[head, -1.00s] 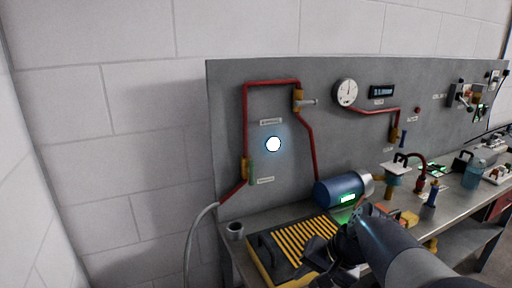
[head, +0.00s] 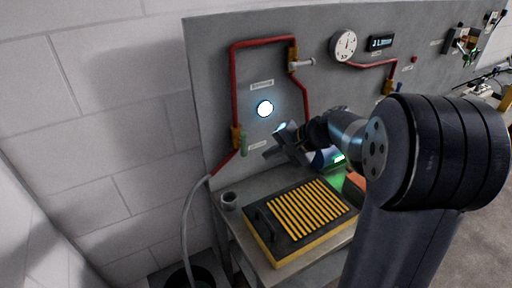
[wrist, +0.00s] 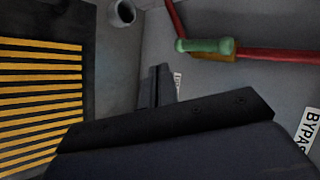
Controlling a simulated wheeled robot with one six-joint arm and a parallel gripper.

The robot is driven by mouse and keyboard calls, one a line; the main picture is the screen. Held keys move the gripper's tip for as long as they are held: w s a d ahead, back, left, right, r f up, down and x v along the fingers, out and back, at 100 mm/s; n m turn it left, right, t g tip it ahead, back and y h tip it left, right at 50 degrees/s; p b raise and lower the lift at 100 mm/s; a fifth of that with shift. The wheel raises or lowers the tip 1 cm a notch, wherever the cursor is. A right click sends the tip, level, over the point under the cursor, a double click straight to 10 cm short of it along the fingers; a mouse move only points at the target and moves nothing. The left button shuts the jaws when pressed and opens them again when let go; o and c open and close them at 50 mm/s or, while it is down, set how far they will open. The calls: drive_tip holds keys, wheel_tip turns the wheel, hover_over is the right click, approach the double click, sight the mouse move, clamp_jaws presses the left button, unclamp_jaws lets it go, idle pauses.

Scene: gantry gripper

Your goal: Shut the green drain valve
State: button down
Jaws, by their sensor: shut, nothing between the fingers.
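The green drain valve (head: 243,143) is on the left part of the grey panel, low on the red pipe. Its green handle hangs upright beside its brass body, roughly in line with the pipe. In the wrist view the green handle (wrist: 205,45) lies along the brass body at the top right. My gripper (head: 270,152) is shut and empty, right of the valve and apart from it. In the wrist view the dark fingers (wrist: 160,92) point towards the panel, below the handle in the picture.
A black and yellow slatted tray (head: 300,215) and a grey cup (head: 229,201) sit on the bench below. A second valve with a pale lever (head: 301,64) is higher on the panel. A glowing white disc (head: 264,108) is between them. A grey hose (head: 188,225) hangs at the left.

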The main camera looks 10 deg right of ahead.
sight(243, 144)
drive_tip(key=w+a, duration=0.1)
drive_tip(key=a+p, duration=0.1)
drive_tip(key=w+a, duration=0.1)
drive_tip(key=a, duration=0.1)
drive_tip(key=shift+w+f, duration=0.35)
drive_tip(key=shift+a+f, duration=0.1)
drive_tip(key=shift+f, duration=0.05)
